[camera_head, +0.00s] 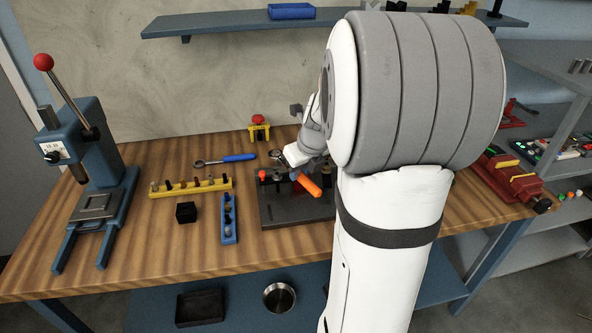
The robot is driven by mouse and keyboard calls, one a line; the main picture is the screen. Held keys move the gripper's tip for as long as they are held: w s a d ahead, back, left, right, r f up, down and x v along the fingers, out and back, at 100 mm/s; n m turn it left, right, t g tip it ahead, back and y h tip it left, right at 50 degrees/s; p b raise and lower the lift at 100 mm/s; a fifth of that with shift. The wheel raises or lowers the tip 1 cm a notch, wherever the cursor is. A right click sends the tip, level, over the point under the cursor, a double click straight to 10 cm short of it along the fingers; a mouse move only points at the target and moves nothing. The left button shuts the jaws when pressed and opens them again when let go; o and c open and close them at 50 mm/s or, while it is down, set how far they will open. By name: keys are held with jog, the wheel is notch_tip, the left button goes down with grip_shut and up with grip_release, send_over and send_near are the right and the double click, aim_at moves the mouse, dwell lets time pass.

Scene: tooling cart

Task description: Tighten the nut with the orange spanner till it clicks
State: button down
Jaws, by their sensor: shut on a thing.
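The orange spanner (308,185) shows its orange handle over the dark fixture plate (290,211) on the wooden bench. My gripper (302,168) is at the spanner and is shut on it, just behind and above the visible end of the handle. My large white and grey arm covers the right part of the plate. The spanner's head and the nut cannot be made out clearly. A small red-topped part (263,175) stands at the plate's left edge.
A blue-handled spanner (238,158) lies behind left. A yellow rack (190,187), a black block (186,212) and a blue rack (229,219) stand left of the plate. A blue press (103,185) fills the far left. A red vise (512,180) is at right.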

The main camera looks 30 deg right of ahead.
jog(key=shift+f+b, duration=2)
jog(key=shift+b, duration=0.05)
jog(key=shift+s+f+p, duration=0.1)
jog(key=shift+s+p, duration=0.05)
jog(key=shift+p, duration=0.3)
jog(key=shift+f+b, duration=0.65)
jog(key=shift+f, duration=0.9)
dwell(0.5)
jog(key=shift+a+r+p, duration=0.1)
jog(key=shift+a+p, duration=0.15)
jog(key=shift+p, duration=0.55)
dwell(0.6)
jog(key=shift+a+r+m+p, duration=0.1)
jog(key=shift+a+m+p, duration=0.25)
jog(key=shift+p, duration=0.3)
jog(key=shift+a+m+p, duration=0.2)
jog(key=shift+m+p, duration=0.15)
jog(key=shift+p, duration=0.5)
jog(key=a+p, duration=0.1)
jog(key=p, duration=0.2)
jog(key=shift+m+h, duration=0.4)
jog(key=a+m+p, duration=0.1)
jog(key=p, duration=0.3)
jog(key=a+m+p, duration=0.1)
jog(key=p, duration=0.3)
jog(key=shift+w+h+p, duration=0.2)
jog(key=shift+h+p, duration=0.15)
jog(key=shift+h, duration=0.05)
